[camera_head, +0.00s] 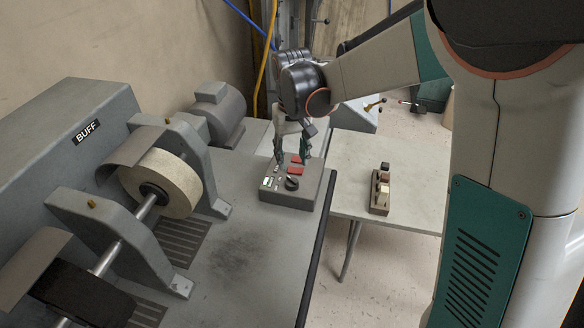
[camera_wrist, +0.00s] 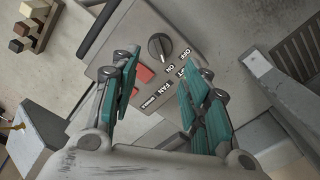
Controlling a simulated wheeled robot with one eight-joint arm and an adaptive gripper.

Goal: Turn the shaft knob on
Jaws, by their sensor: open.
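The shaft knob is a round black dial (camera_head: 292,183) on the top face of a grey control box (camera_head: 288,201). In the wrist view the knob (camera_wrist: 159,46) sits near the box's end, beside printed OFF and ON labels; I cannot tell surely which one its mark faces. My gripper (camera_head: 291,158) is above the box, pointing down, open and empty. In the wrist view its two teal-padded fingers (camera_wrist: 157,72) stand apart, with the knob just beyond the fingertips and not visibly touched. The label beside the knob is partly hidden by the right finger.
A red switch (camera_wrist: 145,74) is beside the knob, between the fingers. The buffing wheel (camera_head: 167,184) and its bare shaft (camera_head: 104,258) are at left. A side table (camera_head: 345,165) holds a small rack of blocks (camera_head: 381,188). The bench front of the box is clear.

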